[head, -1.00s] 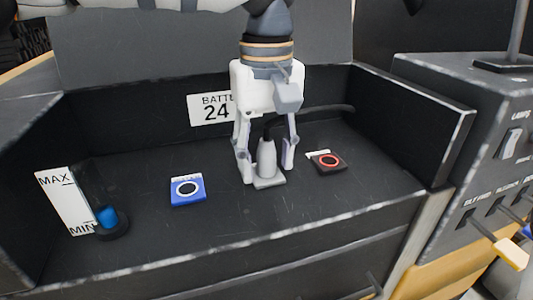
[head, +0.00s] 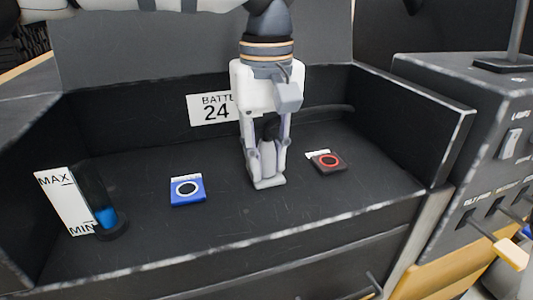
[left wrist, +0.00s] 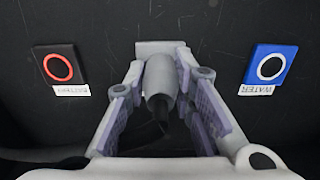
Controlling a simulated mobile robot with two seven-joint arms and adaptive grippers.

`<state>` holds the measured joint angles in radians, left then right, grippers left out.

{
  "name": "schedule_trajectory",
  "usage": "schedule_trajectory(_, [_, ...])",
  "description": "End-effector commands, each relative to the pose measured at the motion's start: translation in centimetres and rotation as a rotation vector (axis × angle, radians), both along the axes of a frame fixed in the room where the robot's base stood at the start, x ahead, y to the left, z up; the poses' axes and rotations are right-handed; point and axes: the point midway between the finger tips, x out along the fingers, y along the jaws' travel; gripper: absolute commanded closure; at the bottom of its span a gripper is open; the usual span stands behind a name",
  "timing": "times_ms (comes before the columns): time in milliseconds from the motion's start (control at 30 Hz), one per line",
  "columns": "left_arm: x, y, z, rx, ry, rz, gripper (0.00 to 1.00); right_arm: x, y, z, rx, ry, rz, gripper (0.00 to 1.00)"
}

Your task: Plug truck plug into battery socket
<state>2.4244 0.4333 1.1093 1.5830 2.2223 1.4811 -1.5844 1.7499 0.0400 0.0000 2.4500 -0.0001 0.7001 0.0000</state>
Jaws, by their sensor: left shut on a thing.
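The truck plug (head: 267,160) is a grey cylinder with a dark cable end. It stands upright on a pale grey block on the black compartment floor; it also shows in the left wrist view (left wrist: 161,85). My left gripper (head: 266,172) points down and is shut on the plug, partly hiding it. The battery socket (head: 328,162) is a dark square with a red ring, to the right of the gripper. In the left wrist view the battery socket (left wrist: 57,67) is at the left. My right gripper is out of view.
A blue water socket (head: 188,190) lies left of the gripper. A level gauge (head: 108,208) with a MAX/MIN label stands at far left. Dark walls surround the compartment, and a switch box (head: 470,130) stands at right. The floor between plug and battery socket is clear.

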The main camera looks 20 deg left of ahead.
Motion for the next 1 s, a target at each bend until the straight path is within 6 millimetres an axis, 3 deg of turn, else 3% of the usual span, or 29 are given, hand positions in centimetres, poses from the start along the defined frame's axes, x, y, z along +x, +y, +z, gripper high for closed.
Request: schedule_trajectory(1000, [0.0,0.0,4.1,-0.001,-0.001,0.0,1.0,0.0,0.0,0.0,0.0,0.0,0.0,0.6])
